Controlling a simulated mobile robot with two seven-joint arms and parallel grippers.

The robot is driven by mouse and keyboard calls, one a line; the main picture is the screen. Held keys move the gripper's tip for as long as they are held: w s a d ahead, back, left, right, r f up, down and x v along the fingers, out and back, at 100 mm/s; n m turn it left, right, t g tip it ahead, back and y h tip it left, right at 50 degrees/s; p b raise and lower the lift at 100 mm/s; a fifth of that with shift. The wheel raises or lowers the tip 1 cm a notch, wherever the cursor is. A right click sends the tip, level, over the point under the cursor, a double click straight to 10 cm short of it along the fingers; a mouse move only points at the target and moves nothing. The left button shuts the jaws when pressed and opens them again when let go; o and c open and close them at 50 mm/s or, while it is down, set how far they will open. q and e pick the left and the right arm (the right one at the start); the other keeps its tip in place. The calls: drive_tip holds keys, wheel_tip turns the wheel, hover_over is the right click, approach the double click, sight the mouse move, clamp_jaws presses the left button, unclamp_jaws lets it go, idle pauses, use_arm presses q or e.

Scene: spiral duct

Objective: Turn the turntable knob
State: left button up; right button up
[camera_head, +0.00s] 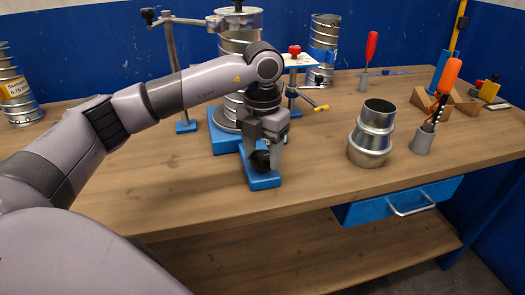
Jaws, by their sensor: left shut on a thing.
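The turntable has a blue base (223,137) on the wooden bench, with a silver spiral duct (240,43) standing on it. A dark round knob (260,162) sits on the low blue block (262,181) that reaches toward the bench's front edge. My left gripper (268,160) points down from above and is shut on the knob, its fingers at the knob's sides. The gripper and forearm hide part of the duct and the turntable plate. My right gripper is not in view.
A stepped metal duct fitting (371,135) stands right of the turntable, beside a grey cup (422,140) holding a tool. A clamp stand (172,60) rises behind my left arm. A second spiral duct (323,48) stands behind. The bench's front right is clear.

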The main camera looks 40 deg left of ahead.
sight(262, 156)
use_arm(q)
drive_tip(key=shift+w+r, duration=0.1)
drive_tip(key=shift+r, duration=0.05)
idle(0.3)
drive_tip(key=o, duration=1)
drive_tip(key=shift+o, duration=0.2)
wheel_tip(262, 156, up, 7)
